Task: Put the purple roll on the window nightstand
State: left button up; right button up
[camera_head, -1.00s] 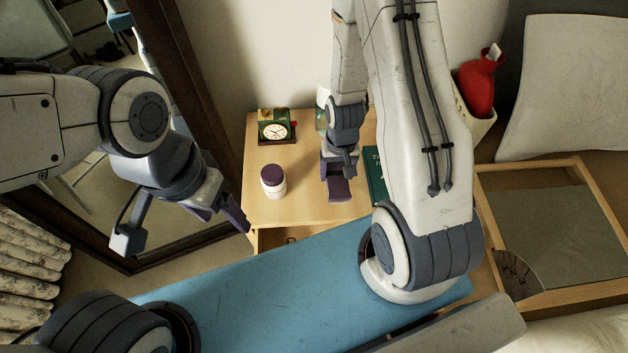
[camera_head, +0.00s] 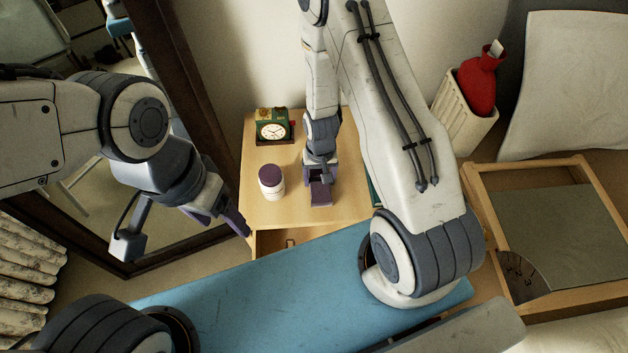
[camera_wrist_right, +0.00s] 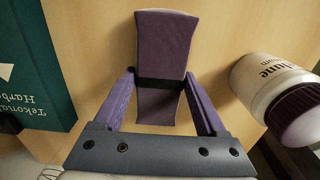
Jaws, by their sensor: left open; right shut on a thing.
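The purple roll (camera_head: 321,195), with a dark band around it, is between the fingers of my right gripper (camera_head: 319,178). In the right wrist view the roll (camera_wrist_right: 165,45) sits between both purple fingers of this gripper (camera_wrist_right: 158,82), which is shut on it. The roll is over the light wooden nightstand (camera_head: 290,216); whether it touches the top I cannot tell. My left gripper (camera_head: 220,218) is open and empty, left of the nightstand in front of the mirror.
A jar with a purple lid (camera_head: 271,183) stands left of the roll, with a clock (camera_head: 272,131) behind it. A green book (camera_wrist_right: 35,65) lies on the roll's other side. A blue surface (camera_head: 260,285) is in front. A bin (camera_head: 465,118) holds a red bottle-like object (camera_head: 478,82).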

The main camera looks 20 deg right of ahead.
jog(key=shift+f, duration=0.15)
jog(key=o, duration=1.3)
